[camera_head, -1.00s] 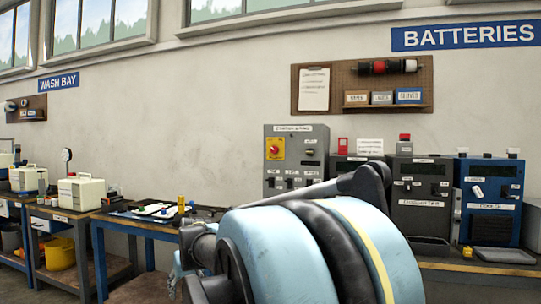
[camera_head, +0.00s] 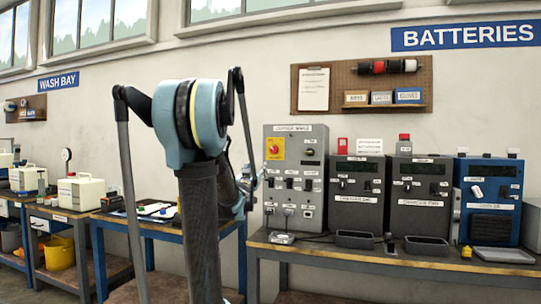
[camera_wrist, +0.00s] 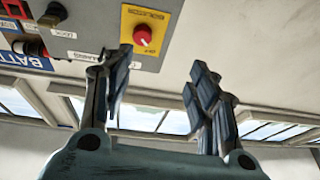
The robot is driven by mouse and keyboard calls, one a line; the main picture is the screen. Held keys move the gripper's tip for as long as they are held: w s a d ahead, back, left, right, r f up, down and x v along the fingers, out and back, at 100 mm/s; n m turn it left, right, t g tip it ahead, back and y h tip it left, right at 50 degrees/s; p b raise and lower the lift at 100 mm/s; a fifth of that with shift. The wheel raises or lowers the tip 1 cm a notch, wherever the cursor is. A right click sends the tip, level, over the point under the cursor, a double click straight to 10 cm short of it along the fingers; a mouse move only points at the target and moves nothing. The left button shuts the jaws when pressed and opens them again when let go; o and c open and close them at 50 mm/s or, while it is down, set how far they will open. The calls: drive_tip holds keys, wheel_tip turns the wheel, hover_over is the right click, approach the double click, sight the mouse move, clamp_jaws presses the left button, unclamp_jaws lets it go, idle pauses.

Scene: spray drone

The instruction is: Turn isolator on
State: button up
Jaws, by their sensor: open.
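The isolator is a red rotary knob (camera_head: 273,149) on a yellow plate, at the upper left of a grey control panel (camera_head: 296,166). In the wrist view the red knob (camera_wrist: 143,36) is at the top, just beyond my left finger's tip. The wrist picture looks turned over, with the windows at the bottom. My gripper (camera_wrist: 163,68) is open and empty, its two dark fingers apart and not visibly touching the knob. In the head view my arm stands left of the panel and its end, near the panel's left edge, is partly hidden.
Dark charger boxes (camera_head: 357,192) and a blue box (camera_head: 489,205) stand right of the panel on a workbench (camera_head: 350,260). Black trays (camera_head: 426,246) lie in front. A pegboard (camera_head: 345,85) hangs above. A lower blue-framed table (camera_head: 150,225) is at left.

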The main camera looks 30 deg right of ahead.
drive_tip(key=d+m+g+h, duration=0.1)
drive_tip(key=d+h, duration=0.1)
approach(273, 150)
drive_tip(key=x, duration=0.8)
drive_tip(key=shift+w+d+r, duration=0.15)
drive_tip(key=shift+w+d, duration=0.05)
drive_tip(key=shift+d, duration=0.1)
drive_tip(key=c, duration=1.1)
